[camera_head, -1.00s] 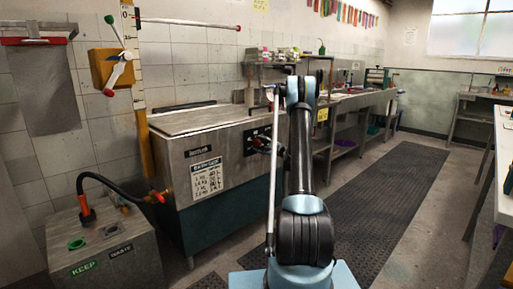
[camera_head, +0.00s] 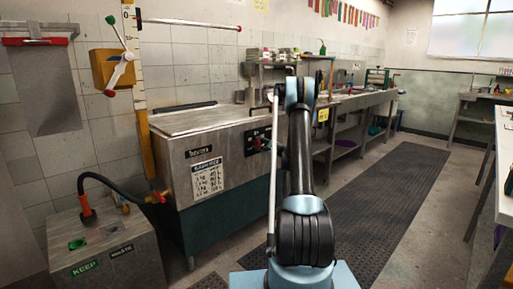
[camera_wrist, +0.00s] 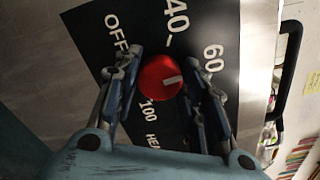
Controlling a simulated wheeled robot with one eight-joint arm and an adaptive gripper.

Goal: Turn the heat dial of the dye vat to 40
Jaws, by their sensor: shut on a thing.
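The dye vat (camera_head: 225,158) is a steel box with a dark control panel on its front. In the wrist view its red heat dial (camera_wrist: 158,75) sits on the black panel (camera_wrist: 90,25), with OFF at upper left, 40 above, 60 at right and 100 below. The dial's white mark points right, roughly towards the 60 side and away from 40. My gripper (camera_wrist: 165,68) has one finger on each side of the dial and is shut on it. In the head view my gripper (camera_head: 266,146) is at the panel, small and partly hidden by my arm.
A grey box (camera_head: 105,245) labelled KEEP and WASTE stands left of the vat, joined by a black hose. A steel bench (camera_head: 350,100) runs along the wall behind. A dark floor mat (camera_head: 375,205) lies to the right with open floor around it.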

